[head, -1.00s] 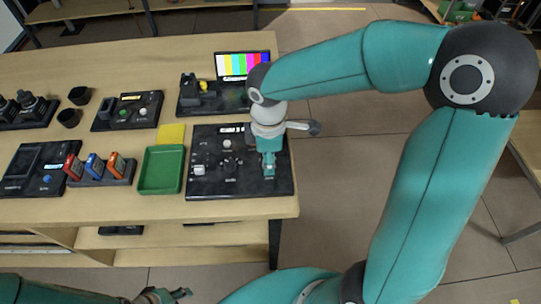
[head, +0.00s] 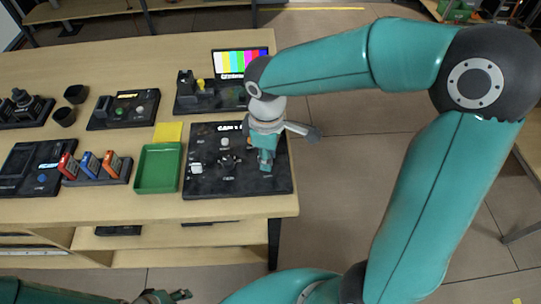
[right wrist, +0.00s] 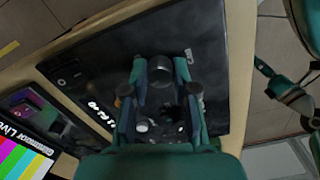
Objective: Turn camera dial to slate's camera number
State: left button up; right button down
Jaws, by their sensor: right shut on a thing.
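A black control panel (head: 215,187) lies at the right end of the wooden table. My right gripper (head: 266,164) points down at the panel's right part. In the right wrist view its fingers (right wrist: 160,70) are shut around a dark round dial (right wrist: 161,77). In the head view the gripper hides this dial. The panel's small display at its far edge shows white lettering, partly hidden by my arm; I cannot read the number surely. I cannot make out a slate with certainty. My left gripper (head: 165,296) is at the bottom edge, only partly in view.
The panel also carries a black knob (head: 229,161) and a white switch (head: 196,168). A colour-bar monitor (head: 239,62) stands behind it. A green tray (head: 139,176) and a yellow note (head: 168,132) lie to the left. Open floor is right of the table.

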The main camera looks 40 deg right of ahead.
jog(key=m+b, duration=0.1)
jog(key=m, duration=0.4)
jog(key=shift+a, duration=0.15)
jog(key=shift+b, duration=0.3)
jog(key=c, duration=0.9)
grip_release()
jog(key=shift+w+r, duration=0.1)
jog(key=shift+r, duration=0.55)
notch_tip(320, 180, up, 11)
jog(key=shift+f, duration=0.15)
